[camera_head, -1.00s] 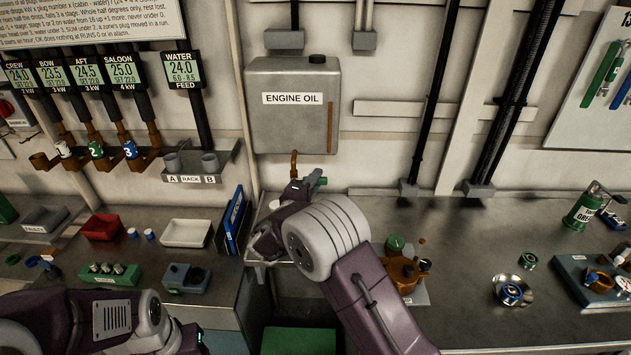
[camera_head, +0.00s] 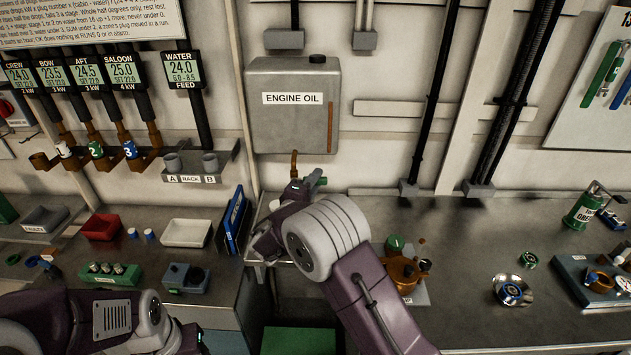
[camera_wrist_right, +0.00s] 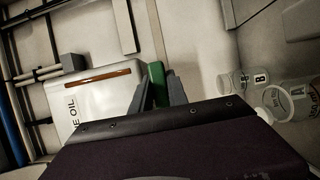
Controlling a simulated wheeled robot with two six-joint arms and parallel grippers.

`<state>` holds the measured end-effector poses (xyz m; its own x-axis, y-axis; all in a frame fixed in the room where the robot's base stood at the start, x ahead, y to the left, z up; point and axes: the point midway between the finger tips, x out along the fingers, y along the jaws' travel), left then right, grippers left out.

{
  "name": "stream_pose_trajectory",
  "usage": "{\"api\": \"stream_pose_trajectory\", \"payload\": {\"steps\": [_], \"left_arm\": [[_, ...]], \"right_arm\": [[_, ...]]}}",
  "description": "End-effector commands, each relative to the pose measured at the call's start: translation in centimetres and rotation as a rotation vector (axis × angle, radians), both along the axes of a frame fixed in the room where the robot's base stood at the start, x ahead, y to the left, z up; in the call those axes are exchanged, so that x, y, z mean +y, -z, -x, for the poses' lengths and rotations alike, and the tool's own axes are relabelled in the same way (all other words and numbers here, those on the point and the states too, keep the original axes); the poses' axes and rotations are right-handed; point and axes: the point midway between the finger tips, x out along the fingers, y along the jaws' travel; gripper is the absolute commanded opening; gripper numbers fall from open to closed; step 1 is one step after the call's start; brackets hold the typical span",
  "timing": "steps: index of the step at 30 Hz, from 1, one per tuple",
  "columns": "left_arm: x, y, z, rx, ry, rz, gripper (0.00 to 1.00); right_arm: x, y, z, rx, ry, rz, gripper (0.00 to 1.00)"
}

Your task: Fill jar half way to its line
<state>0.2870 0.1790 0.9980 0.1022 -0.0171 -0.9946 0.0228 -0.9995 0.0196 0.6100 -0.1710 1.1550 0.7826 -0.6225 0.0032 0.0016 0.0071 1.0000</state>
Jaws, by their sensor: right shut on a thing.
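The grey engine oil tank (camera_head: 292,108) hangs on the back wall, with a brass spout (camera_head: 294,163) under it. My right gripper (camera_head: 304,186) is just below the spout. In the right wrist view its dark fingers (camera_wrist_right: 158,92) are shut on a green handle (camera_wrist_right: 156,72); the handle's end also shows in the head view (camera_head: 321,181). Two clear jars are at the right of the wrist view: one marked B (camera_wrist_right: 252,80), and a nearer one (camera_wrist_right: 290,100). I cannot tell their fill. My right arm hides the area under the spout. The left arm shows at lower left, its fingers out of view.
A white tray (camera_head: 186,233), a red tray (camera_head: 101,227) and a blue upright board (camera_head: 233,222) stand left of the right arm. A brown pot-like part (camera_head: 403,274) and a metal dish (camera_head: 512,291) lie right of it. Free bench lies between them.

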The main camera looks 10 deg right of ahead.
Motion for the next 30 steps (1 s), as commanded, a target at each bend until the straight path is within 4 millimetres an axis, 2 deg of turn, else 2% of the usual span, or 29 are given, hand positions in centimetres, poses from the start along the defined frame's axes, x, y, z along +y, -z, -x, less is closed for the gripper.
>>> {"api": "stream_pose_trajectory", "payload": {"steps": [7, 12, 17, 21, 29, 30], "left_arm": [[0.0, 0.5, 0.0, 0.000, 0.000, 0.000, 0.55], [0.0, 4.4, 0.0, 0.000, 0.000, 0.000, 0.55], [0.0, 6.6, 0.0, 0.000, 0.000, 0.000, 0.55], [0.0, 7.0, 0.0, 0.000, 0.000, 0.000, 0.55], [0.0, 6.8, 0.0, 0.000, 0.000, 0.000, 0.55], [0.0, 6.8, 0.0, 0.000, 0.000, 0.000, 0.55]], "right_arm": [[-0.1, 0.4, 0.1, 0.010, 0.003, 0.014, 0.00], [0.0, 0.2, 0.0, 0.057, 0.003, 0.190, 0.00], [0.4, -1.4, -0.1, 0.113, 0.002, 0.388, 0.00], [0.6, -2.3, -0.2, 0.141, 0.001, 0.471, 0.00], [0.7, -2.6, -0.2, 0.145, 0.001, 0.479, 0.00], [0.7, -2.6, -0.2, 0.145, 0.001, 0.479, 0.25]]}}
